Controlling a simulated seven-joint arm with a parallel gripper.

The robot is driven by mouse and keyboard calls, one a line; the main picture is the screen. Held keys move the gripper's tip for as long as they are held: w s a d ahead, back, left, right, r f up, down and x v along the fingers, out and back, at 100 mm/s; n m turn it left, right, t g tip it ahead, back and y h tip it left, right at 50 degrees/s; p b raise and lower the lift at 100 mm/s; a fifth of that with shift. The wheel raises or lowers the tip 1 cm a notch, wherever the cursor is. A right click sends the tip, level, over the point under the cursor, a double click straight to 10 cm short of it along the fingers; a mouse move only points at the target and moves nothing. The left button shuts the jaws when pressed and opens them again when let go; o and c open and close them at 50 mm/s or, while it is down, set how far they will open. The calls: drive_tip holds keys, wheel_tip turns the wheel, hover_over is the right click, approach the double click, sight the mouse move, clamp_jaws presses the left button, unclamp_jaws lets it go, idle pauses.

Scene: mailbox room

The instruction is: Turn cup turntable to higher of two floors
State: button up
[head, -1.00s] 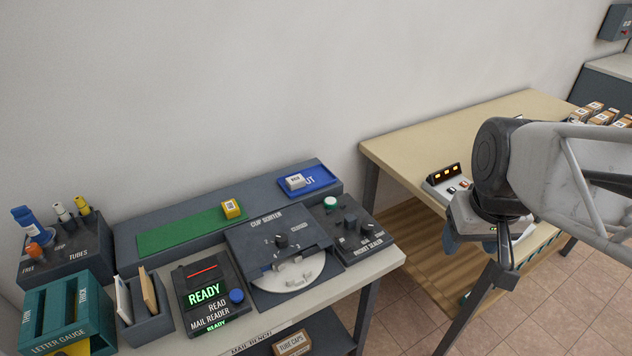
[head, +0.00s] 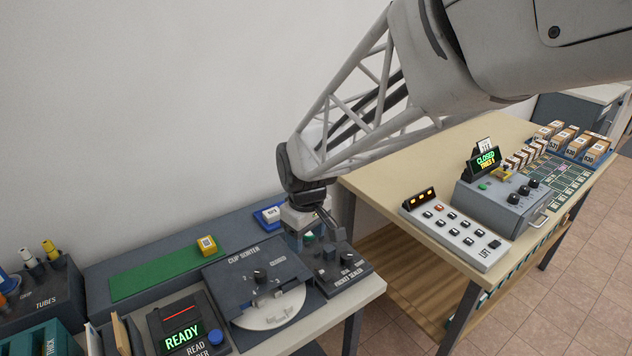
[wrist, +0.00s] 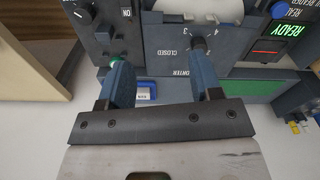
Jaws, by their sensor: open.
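The cup sorter (head: 222,287) is a dark panel on the grey bench with a pale round turntable (head: 270,312) at its front. A black knob (head: 260,274) sits above the turntable beside number marks and the word CLOSED. The knob also shows in the wrist view (wrist: 198,45), near the tip of one finger, and I cannot tell whether they touch. My gripper (head: 325,232) is above the packet sealer, to the right of the sorter. Its two blue fingers (wrist: 160,80) are apart in the wrist view with nothing held between them.
The packet sealer (head: 355,268) with knobs stands right of the sorter. The mail reader (head: 180,325) reading READY stands left. The right table holds a lift panel (head: 455,235) and several boxes.

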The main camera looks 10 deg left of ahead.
sight(261, 272)
drive_tip(key=a+f+n, duration=0.1)
drive_tip(key=a+f, duration=0.1)
drive_tip(key=a, duration=0.2)
drive_tip(key=a+f+n, duration=0.1)
drive_tip(key=a+f, duration=0.1)
drive_tip(key=a, duration=0.1)
drive_tip(key=a+f+n, duration=0.1)
drive_tip(key=a+f, duration=0.1)
drive_tip(key=a, duration=0.2)
drive_tip(key=shift+a+f+g, duration=0.1)
drive_tip(key=shift+a+g, duration=0.2)
drive_tip(key=shift+s+f, duration=0.1)
drive_tip(key=shift+f, duration=3.8)
clamp_jaws()
